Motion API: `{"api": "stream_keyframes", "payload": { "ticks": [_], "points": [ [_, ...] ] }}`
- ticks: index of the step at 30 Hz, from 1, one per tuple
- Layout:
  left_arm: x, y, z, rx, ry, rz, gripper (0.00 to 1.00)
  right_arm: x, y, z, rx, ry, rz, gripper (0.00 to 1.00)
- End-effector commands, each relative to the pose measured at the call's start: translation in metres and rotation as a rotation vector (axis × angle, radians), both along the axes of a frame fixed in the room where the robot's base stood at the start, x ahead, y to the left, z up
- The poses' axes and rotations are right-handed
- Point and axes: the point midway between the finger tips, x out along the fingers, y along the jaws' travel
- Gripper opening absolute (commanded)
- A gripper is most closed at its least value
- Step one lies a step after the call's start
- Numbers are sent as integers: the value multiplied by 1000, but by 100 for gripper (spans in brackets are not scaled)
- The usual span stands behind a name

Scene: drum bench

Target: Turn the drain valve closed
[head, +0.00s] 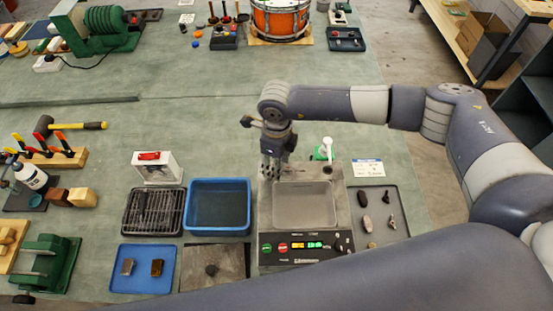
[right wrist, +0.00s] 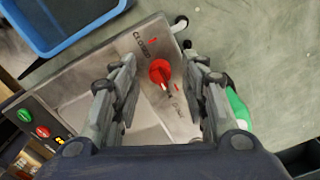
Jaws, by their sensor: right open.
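The drain valve is a red knob (right wrist: 160,71) on the steel top of a sink unit, seen in the right wrist view. The printed word CLOSED is at its upper left and OPEN at its lower right. A small pale mark shows on the knob's lower side; its exact pointing is hard to tell. My right gripper (right wrist: 160,95) is open, its two fingers on either side of the knob in the picture, with visible gaps. In the head view my right gripper (head: 273,168) is over the sink unit's (head: 305,190) back left corner and hides the knob. My left gripper is not in view.
A blue bin (head: 219,206) stands left of the sink unit, and a wire rack (head: 153,210) beyond it. A white tap (head: 327,145) and a green item (right wrist: 238,108) are close on the right. A grey tray (head: 384,233) with stones lies right.

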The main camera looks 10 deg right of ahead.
Motion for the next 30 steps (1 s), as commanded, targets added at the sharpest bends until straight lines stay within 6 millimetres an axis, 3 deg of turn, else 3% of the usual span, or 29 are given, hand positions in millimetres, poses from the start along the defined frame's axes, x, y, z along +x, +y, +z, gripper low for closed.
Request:
{"api": "stream_keyframes", "payload": {
  "ticks": [9,14,15,23,30],
  "points": [
    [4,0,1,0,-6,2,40,0,0,-3,0,0,1,39],
    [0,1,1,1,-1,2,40,0,0,-3,0,0,1,3],
    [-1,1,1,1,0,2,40,0,0,-3,0,0,0,0],
    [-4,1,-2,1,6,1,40,0,0,-3,-1,-1,8,0],
    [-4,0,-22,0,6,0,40,1,-1,-7,-2,-2,89,0]
  ]
}}
